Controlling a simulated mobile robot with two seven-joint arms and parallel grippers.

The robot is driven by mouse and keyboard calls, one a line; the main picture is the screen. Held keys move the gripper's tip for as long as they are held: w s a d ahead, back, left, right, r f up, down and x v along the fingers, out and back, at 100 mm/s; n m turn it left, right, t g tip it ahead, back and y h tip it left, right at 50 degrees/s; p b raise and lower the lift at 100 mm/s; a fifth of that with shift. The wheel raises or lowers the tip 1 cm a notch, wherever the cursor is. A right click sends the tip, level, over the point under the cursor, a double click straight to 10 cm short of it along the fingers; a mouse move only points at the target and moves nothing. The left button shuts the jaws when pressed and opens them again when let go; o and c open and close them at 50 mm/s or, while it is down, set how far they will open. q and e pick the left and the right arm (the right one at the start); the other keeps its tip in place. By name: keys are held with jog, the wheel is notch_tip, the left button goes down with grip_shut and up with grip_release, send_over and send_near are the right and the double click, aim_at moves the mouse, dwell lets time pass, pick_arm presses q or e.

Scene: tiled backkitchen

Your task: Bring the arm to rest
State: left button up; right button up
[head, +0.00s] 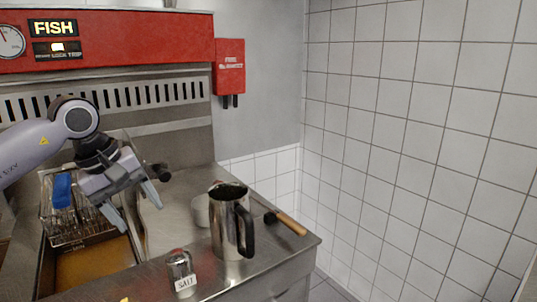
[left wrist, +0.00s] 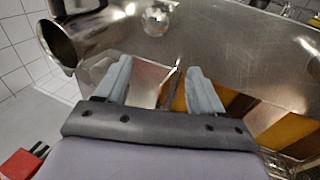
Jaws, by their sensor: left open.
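My left gripper (head: 141,208) comes in from the left above the fryer and its steel worktop. Its two fingers are apart with nothing between them, which also shows in the left wrist view (left wrist: 156,88). It hangs clear of the fry basket (head: 68,205), which has a blue handle (head: 62,190). My right gripper is in neither view.
A red-fronted fryer panel (head: 150,38) rises behind. Tiled wall is at right.

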pick_arm(q)
jog(key=s+d+f+n+t+h, duration=0.1)
jog(key=s+d+f+n+h, duration=0.2)
jog(key=d+n+h, duration=0.4)
jog(key=s+d+f+n+h, duration=0.2)
jog(key=d+n+h, duration=0.35)
jog(key=d, duration=0.45)
jog(key=s+d+f+n+t+h, duration=0.1)
jog(key=s+d+f+n+h, duration=0.2)
jog(key=d+n+h, duration=0.35)
jog(key=a+f+n+t+y, duration=0.4)
jog(key=f+n+t+y, duration=0.25)
jog(key=n, duration=0.75)
jog(key=a+f+n+t+y, duration=0.3)
jog(key=f+n+t+y, duration=0.3)
jog(key=n, duration=0.8)
jog(key=s+a+f+n+g+y, duration=0.3)
jog(key=s+a+f+n, duration=0.1)
jog(key=s+f+n, duration=0.3)
jog(key=s+a+f+n+g+y, duration=0.3)
jog(key=s+f+n, duration=0.4)
jog(key=f, duration=0.4)
jog(key=shift+s+a+n+g+y, duration=0.4)
jog(key=shift+s+a+g, duration=0.2)
jog(key=shift+s, duration=0.2)
